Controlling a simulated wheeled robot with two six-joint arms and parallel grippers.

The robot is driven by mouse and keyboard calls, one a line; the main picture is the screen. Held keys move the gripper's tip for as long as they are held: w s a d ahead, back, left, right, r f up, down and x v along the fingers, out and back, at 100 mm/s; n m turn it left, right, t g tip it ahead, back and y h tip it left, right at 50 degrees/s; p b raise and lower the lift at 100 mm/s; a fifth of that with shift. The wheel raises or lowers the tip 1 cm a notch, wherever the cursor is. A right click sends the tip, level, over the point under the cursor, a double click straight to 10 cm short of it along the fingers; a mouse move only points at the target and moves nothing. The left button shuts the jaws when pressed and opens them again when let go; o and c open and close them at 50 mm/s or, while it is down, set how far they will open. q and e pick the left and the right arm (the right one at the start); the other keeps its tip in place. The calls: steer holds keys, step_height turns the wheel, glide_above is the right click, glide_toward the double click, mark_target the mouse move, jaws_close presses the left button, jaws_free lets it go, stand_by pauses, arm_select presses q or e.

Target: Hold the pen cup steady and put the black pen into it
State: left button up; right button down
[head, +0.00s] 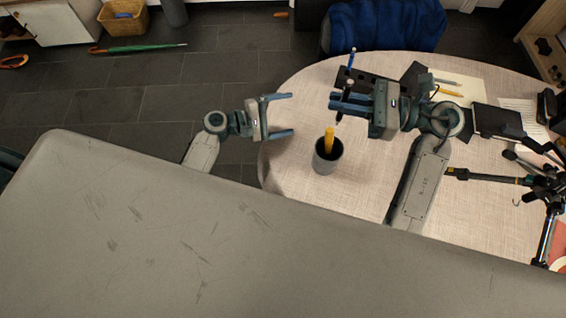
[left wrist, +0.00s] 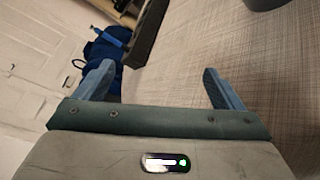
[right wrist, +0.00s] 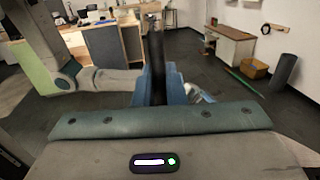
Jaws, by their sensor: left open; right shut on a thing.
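The grey pen cup (head: 324,163) stands upright on the round table, with a yellow-orange stick-like thing (head: 329,140) in it. A bit of a dark round thing, probably the cup, shows at the top right of the left wrist view (left wrist: 262,4). My left gripper (head: 287,115) is open and empty, up and to the left of the cup, not touching it. My right gripper (head: 336,100) is shut on the black pen (right wrist: 157,65), above and slightly right of the cup in the head view. The pen is apart from the cup. The fingers partly hide it.
The round table (head: 290,180) also bears a black holder (head: 378,82) behind my right gripper, papers with pencils (head: 455,90), a dark notebook (head: 497,121) and a black tripod (head: 545,190) at the right. A blue-draped chair (head: 385,25) stands behind.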

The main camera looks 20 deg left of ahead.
mark_target(326, 156)
arm_select(q)
steer(key=s+d+n+h, duration=0.1)
steer(key=s+n, duration=0.2)
steer(key=s, duration=0.1)
steer(key=s+d+f+n, duration=0.1)
steer(key=s+d+n, duration=0.1)
steer(key=s, duration=0.3)
steer(key=s+d+n+h, duration=0.1)
steer(key=s+n, duration=0.3)
steer(key=s, duration=0.1)
steer(key=shift+s+d+f+n+h, duration=0.1)
steer(key=shift+d+f+n+h, duration=0.1)
steer(key=shift+n+h, duration=0.1)
steer(key=shift+d, duration=0.2)
steer(key=x, duration=1.1)
steer(key=shift+d+f, duration=0.1)
steer(key=shift+d, duration=0.15)
steer(key=c, duration=1.2)
steer(key=shift+o, duration=0.2)
arm_select(e)
steer(key=shift+f, duration=6.5)
